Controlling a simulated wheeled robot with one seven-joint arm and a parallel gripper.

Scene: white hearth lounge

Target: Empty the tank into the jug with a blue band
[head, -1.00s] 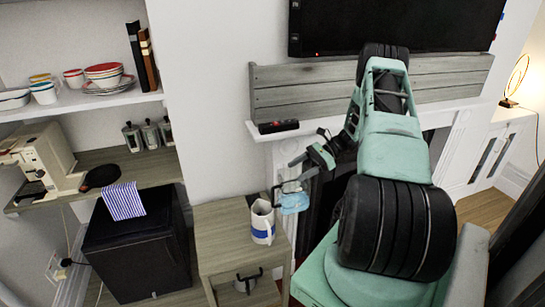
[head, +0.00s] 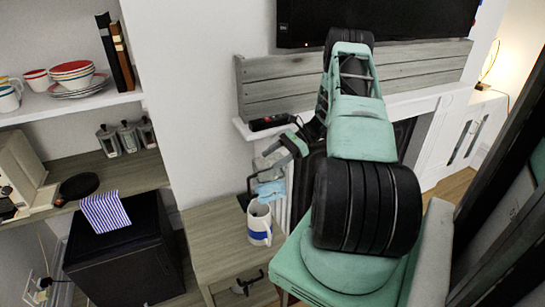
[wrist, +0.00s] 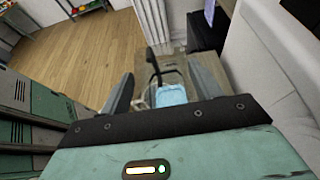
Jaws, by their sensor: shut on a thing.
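The tank (head: 271,189) is a clear container with pale blue liquid and a dark handle. My gripper (wrist: 162,70) is shut on it, and the tank (wrist: 172,94) shows between the fingers in the wrist view. In the head view the tank appears just above the rim of the jug with a blue band (head: 260,226). The white jug stands upright on a small wooden side table (head: 212,232). I cannot tell whether the tank touches the jug or how far it is tilted. The jug's inside is not clear.
A black cabinet (head: 122,250) with a striped cloth (head: 105,212) stands left of the table. A dark-handled vessel (head: 246,284) sits on the table's lower level. The mantel (head: 410,103) with a dark box (head: 270,123) is close behind my arm.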

